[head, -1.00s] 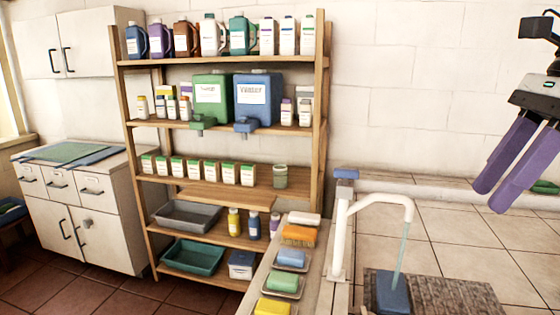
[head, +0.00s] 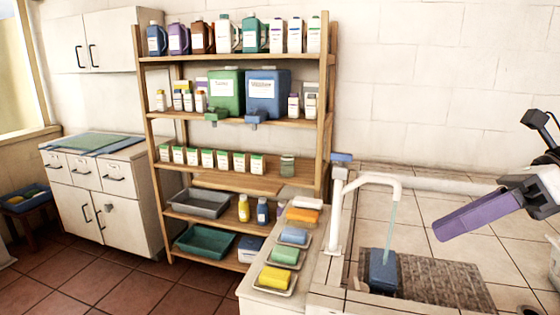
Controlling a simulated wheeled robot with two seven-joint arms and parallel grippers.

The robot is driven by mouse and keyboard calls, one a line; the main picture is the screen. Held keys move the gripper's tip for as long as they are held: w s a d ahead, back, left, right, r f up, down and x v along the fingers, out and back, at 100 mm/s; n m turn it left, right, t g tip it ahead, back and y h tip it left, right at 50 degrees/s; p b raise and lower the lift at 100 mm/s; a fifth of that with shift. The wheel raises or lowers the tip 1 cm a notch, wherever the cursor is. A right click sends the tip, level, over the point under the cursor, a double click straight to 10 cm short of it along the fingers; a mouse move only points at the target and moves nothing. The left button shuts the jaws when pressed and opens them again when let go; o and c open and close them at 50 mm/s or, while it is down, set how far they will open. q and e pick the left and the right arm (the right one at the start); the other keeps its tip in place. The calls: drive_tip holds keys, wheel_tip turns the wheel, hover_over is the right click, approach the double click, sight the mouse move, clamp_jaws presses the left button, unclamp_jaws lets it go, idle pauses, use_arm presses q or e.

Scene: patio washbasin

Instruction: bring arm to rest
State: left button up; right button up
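My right gripper (head: 437,232) reaches in from the right edge, above the tiled counter on the right side of the basin. Its purple fingers point left and slightly down. They line up one behind the other from here, so any gap between them is hidden. I see nothing held in it. Part of my dark and grey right wrist shows behind the fingers. My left arm and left gripper are not in view.
A white tap (head: 366,180) runs a thin stream onto a blue container (head: 382,270) in the basin. Soap dishes with coloured bars, such as a yellow bar (head: 279,279), line the ledge. A wooden shelf (head: 232,121) holds bottles and two dispensers. The tiled counter (head: 425,205) has free room.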

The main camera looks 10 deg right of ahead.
wheel_tip(320, 180, down, 29)
drive_tip(key=w+a+m+t+h, duration=0.15)
drive_tip(key=m+t, duration=0.45)
drive_tip(key=m, duration=0.7)
drive_tip(key=w+a+m+t+h, duration=0.15)
drive_tip(key=m+t, duration=0.35)
drive_tip(key=m, duration=0.9)
drive_tip(key=s+a+f+m+g+h, duration=0.2)
drive_tip(key=s+a+f+m+g, duration=0.1)
drive_tip(key=s+a+f+m, duration=0.4)
drive_tip(key=s+a+f+m+g+h, duration=0.2)
drive_tip(key=s+a+f+m+g, duration=0.1)
drive_tip(key=s+a+f+m, duration=0.5)
drive_tip(key=s+f, duration=0.3)
drive_tip(key=f, duration=0.2)
drive_tip(key=shift+a+f+g+h, duration=0.25)
drive_tip(key=shift+f+g+h, duration=0.05)
drive_tip(key=shift+g, duration=0.1)
